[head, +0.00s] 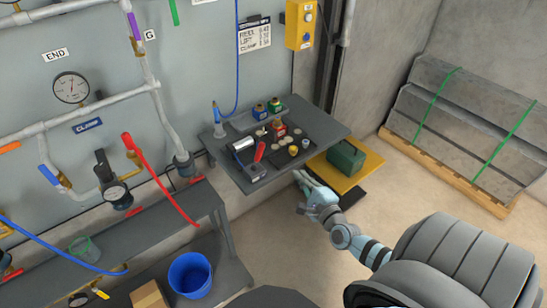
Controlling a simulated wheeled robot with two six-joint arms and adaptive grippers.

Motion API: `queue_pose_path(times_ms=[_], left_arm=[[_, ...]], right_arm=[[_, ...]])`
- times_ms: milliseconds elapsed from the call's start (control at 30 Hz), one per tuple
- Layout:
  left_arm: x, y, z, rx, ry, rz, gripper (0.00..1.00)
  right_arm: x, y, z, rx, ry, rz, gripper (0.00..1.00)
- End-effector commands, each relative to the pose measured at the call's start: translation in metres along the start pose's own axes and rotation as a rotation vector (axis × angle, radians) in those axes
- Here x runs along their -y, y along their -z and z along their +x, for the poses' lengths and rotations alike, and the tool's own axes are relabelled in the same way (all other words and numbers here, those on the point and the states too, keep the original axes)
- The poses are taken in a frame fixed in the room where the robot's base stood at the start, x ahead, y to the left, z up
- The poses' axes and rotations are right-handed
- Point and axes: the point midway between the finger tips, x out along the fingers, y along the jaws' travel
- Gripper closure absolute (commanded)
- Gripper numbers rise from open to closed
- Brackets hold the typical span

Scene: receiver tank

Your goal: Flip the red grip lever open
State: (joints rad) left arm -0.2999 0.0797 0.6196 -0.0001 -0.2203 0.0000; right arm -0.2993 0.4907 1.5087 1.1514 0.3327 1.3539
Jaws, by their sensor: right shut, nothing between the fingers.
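The red grip lever (127,141) is on a valve in the pipework on the grey panel, left of centre in the head view. Its short red grip points up and slightly left, and a red hose runs down to the right from the valve. My right gripper (301,179) is shut and empty, by the front edge of the small shelf. It is well to the right of the lever and apart from it. My left gripper is not in view.
The dark shelf (229,167) carries bottles, a can and small parts. A green box (345,158) sits on a yellow platform to the right. A dark bench (150,226) runs below the pipes, with a blue bucket (190,275) lower down. Several other coloured grips sit on the pipes.

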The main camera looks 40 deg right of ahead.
Motion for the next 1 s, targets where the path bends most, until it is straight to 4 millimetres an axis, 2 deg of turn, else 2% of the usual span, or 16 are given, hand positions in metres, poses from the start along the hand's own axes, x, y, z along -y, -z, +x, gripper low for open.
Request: queue_pose_path(times_ms=[133,233,600,633,700,833,1000], left_arm=[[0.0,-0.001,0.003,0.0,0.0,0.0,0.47],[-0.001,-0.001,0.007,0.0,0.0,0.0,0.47],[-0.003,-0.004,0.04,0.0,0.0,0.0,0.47],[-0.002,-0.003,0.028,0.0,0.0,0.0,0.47],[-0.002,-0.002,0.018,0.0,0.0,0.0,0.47],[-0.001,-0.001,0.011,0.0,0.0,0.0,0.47],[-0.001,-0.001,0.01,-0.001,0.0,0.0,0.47]], right_arm=[[-0.001,0.0,0.009,0.001,0.001,-0.001,1.0],[-0.001,0.0,0.025,0.0,0.002,-0.002,1.0],[-0.004,0.001,0.104,0.0,0.001,-0.003,1.0],[0.0,-0.008,0.103,-0.001,-0.002,0.001,1.0],[0.003,-0.022,0.105,0.0,-0.002,0.0,1.0],[0.002,-0.035,0.108,0.0,-0.002,-0.002,1.0],[-0.001,-0.039,0.11,0.0,-0.002,-0.004,1.0]])
